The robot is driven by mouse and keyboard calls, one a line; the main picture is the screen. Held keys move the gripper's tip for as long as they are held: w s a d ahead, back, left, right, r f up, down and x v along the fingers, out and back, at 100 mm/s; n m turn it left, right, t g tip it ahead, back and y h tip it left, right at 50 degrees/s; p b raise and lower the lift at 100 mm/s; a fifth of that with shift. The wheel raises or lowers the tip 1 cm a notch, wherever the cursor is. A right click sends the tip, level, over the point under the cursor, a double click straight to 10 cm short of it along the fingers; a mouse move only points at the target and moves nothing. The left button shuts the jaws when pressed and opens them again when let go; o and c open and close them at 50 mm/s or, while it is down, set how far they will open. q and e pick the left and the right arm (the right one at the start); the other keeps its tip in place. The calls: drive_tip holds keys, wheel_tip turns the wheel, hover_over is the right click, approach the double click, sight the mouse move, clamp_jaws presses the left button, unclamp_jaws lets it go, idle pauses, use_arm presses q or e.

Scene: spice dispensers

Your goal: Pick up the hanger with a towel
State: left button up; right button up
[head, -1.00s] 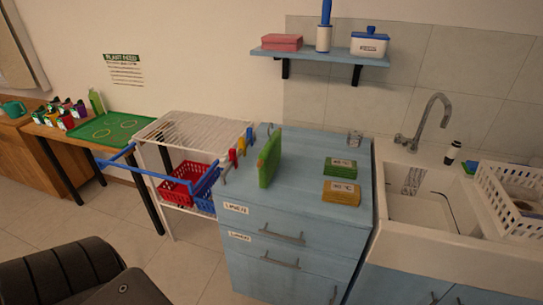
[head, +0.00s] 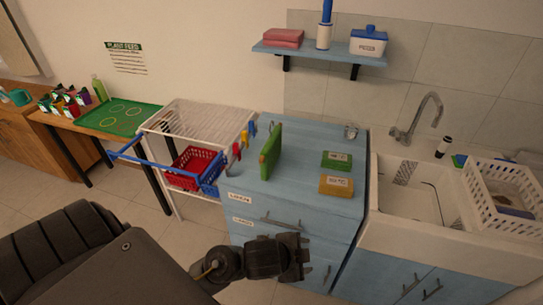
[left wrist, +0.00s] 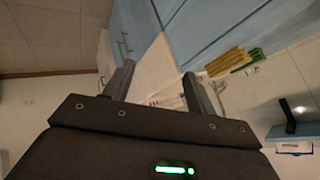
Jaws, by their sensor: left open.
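I cannot make out a hanger with a towel for certain. A blue bar frame (head: 137,166) sticks out from the left side of the white wire rack. No cloth is clear on it. My left gripper (head: 300,256) is in front of the blue drawer cabinet, well to the right of the blue frame. In the left wrist view its two fingers (left wrist: 158,80) are apart with nothing gripped between them. My right gripper is not in view.
The white rack (head: 190,118) holds a red basket (head: 188,165). The blue cabinet (head: 300,195) carries an upright green item (head: 270,150) and green and yellow packs (head: 336,186). The sink (head: 408,205) stands at right. Floor is free before the rack.

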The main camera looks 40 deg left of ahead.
use_arm(q)
drive_tip(key=w+d+r+m+t+h, duration=0.1)
drive_tip(key=w+d+r+m+h, duration=0.3)
drive_tip(key=w+m, duration=0.45)
drive_tip(key=m+g+y, duration=0.5)
drive_tip(key=m+y, duration=0.3)
drive_tip(key=m, duration=0.4)
approach(262, 157)
drive_tip(key=f, duration=0.2)
drive_tip(key=x, duration=0.3)
drive_tip(key=b+x, duration=0.1)
drive_tip(key=x, duration=0.1)
drive_tip(key=shift+a+f, duration=0.1)
drive_tip(key=shift+a, duration=0.2)
drive_tip(key=shift+w+f+p, duration=0.15)
drive_tip(key=shift+p, duration=0.25)
drive_tip(key=p+x, duration=0.1)
drive_tip(key=x, duration=0.4)
drive_tip(key=shift+w+d+p, duration=0.15)
drive_tip(key=shift+p, duration=0.2)
drive_tip(key=shift+r, duration=0.2)
drive_tip(key=shift+c, duration=1)
clamp_jaws()
